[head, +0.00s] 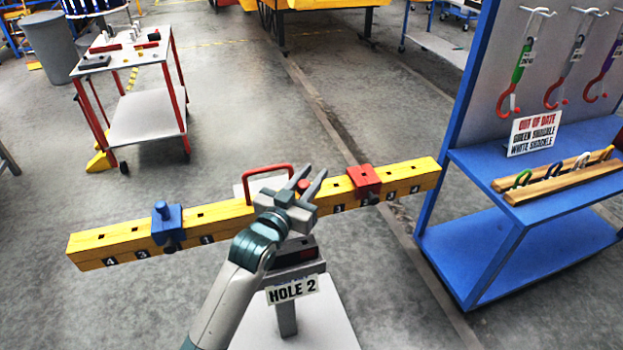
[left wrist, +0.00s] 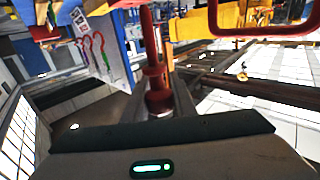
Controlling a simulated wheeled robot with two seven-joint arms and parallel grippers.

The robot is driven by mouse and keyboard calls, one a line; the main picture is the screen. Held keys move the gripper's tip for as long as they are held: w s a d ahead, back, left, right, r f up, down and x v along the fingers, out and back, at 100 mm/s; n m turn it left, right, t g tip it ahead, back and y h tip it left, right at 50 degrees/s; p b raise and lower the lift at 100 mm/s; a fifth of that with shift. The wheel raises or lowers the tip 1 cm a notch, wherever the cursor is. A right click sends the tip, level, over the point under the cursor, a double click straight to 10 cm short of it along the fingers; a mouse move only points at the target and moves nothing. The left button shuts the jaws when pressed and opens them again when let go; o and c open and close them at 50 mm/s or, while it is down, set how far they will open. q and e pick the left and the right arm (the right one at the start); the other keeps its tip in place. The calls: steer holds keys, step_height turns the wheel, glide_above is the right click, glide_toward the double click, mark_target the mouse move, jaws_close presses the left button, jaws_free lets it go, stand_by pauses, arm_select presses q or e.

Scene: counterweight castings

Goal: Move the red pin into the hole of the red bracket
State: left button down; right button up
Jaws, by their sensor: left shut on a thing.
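The red pin (left wrist: 152,70) is between the fingers of my left gripper (left wrist: 165,88) in the left wrist view. In the head view my left gripper (head: 311,176) is over the middle of the yellow beam, shut on the red pin (head: 304,186), of which only a small part shows. The red bracket (head: 363,178) sits on the beam's right half, to the right of my gripper and apart from it. A dark hole shows in its top. My right gripper is not in view.
The yellow beam (head: 410,178) has numbered holes and carries a blue bracket (head: 167,222) with a blue pin at left. A red handle (head: 268,169) rises behind it. A "HOLE 2" sign (head: 292,290) is in front. A blue rack (head: 470,245) stands right; a trolley (head: 145,115) stands back left.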

arm_select(q)
step_height(320, 180, up, 4)
steer(key=shift+r+p, duration=0.1)
steer(key=shift+p, duration=0.8)
stand_by(0.5)
